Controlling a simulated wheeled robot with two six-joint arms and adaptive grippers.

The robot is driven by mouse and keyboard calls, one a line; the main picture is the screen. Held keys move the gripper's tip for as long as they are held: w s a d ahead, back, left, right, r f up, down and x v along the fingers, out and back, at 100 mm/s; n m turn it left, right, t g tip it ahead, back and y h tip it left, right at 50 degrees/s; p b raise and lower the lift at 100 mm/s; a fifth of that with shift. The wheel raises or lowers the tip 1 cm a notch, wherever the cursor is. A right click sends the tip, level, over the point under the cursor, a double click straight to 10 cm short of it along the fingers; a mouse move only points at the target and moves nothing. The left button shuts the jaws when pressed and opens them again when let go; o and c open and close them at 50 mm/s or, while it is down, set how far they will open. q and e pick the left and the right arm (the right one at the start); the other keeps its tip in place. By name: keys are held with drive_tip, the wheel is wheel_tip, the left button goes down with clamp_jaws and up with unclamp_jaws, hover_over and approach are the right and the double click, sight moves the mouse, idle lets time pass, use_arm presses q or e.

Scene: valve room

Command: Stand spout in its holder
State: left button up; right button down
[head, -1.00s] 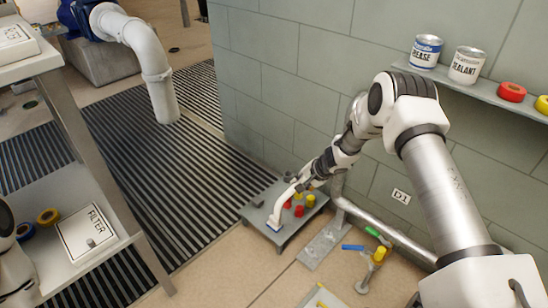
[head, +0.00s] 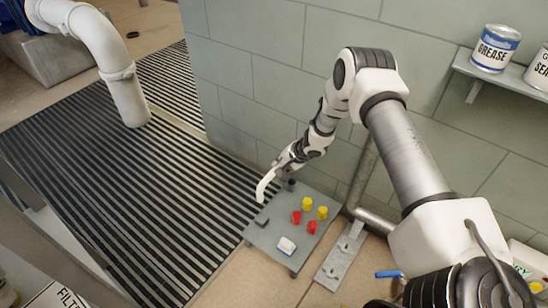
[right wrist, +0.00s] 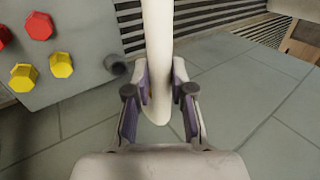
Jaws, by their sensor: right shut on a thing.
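A white, curved spout (head: 264,185) is in my right gripper (head: 279,166). In the head view it hangs at a slant by the far left edge of a grey low stand (head: 262,239). In the right wrist view the spout (right wrist: 158,45) runs upward between the two fingers of the right gripper (right wrist: 158,92), which are shut on it. A short dark round socket (head: 291,185) stands at the stand's far corner, just right of the spout; it also shows in the right wrist view (right wrist: 116,65). I cannot tell whether this is the holder. My left gripper is not in view.
The stand also bears two red knobs (head: 297,217), two yellow knobs (head: 307,204), a white-and-blue block (head: 286,246) and a small dark block (head: 262,222). A tiled wall (head: 265,70) rises behind. A pipe (head: 376,221) stands right of it. Striped floor grating (head: 120,190) lies left.

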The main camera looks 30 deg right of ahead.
drive_tip(key=shift+s+f+b, duration=0.1)
drive_tip(key=shift+f+b, duration=0.2)
drive_tip(key=shift+b, duration=0.05)
wheel_tip(320, 180, down, 5)
drive_tip(key=b, duration=0.4)
drive_tip(key=shift+f+b, duration=0.2)
drive_tip(key=shift+b, duration=0.2)
drive_tip(key=shift+p, duration=0.4)
idle(0.4)
drive_tip(key=shift+f, duration=0.2)
